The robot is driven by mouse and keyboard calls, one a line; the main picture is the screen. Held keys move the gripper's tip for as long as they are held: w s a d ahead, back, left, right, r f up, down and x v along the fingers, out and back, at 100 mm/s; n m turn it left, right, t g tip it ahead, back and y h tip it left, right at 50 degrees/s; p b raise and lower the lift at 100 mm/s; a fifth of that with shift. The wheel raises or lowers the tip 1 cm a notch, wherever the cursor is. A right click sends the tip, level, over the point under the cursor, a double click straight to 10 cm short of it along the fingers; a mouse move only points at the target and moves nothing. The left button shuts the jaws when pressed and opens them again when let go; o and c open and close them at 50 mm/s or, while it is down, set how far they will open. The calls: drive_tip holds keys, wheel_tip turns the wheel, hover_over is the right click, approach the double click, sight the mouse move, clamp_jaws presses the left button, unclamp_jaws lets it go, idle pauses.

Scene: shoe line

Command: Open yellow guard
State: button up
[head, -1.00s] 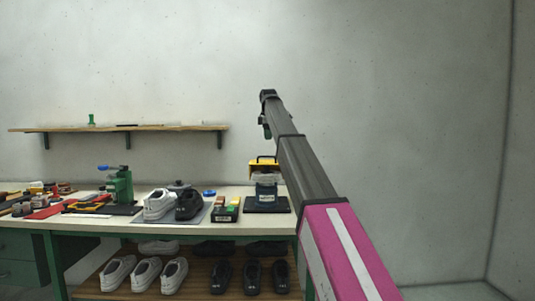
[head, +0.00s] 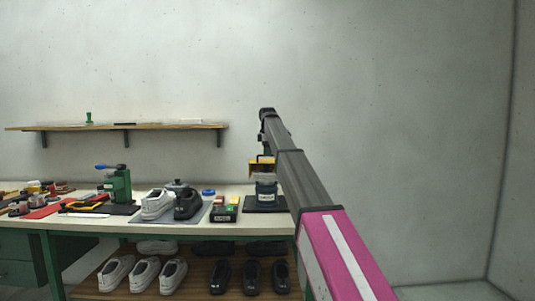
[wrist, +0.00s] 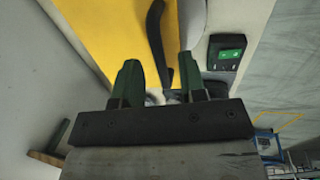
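A pair of shoes, one white (head: 157,204) and one black (head: 188,204), stands left of the machine, with a small dark box (head: 223,214) between. A green press (head: 118,186) stands further left. A wall shelf (head: 125,128) is above. Right of the bench is clear floor.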

drive_tip(key=shift+f, duration=0.35)
clamp_jaws()
drive_tip(key=shift+w+r, duration=0.1)
drive_tip(key=shift+w, duration=0.05)
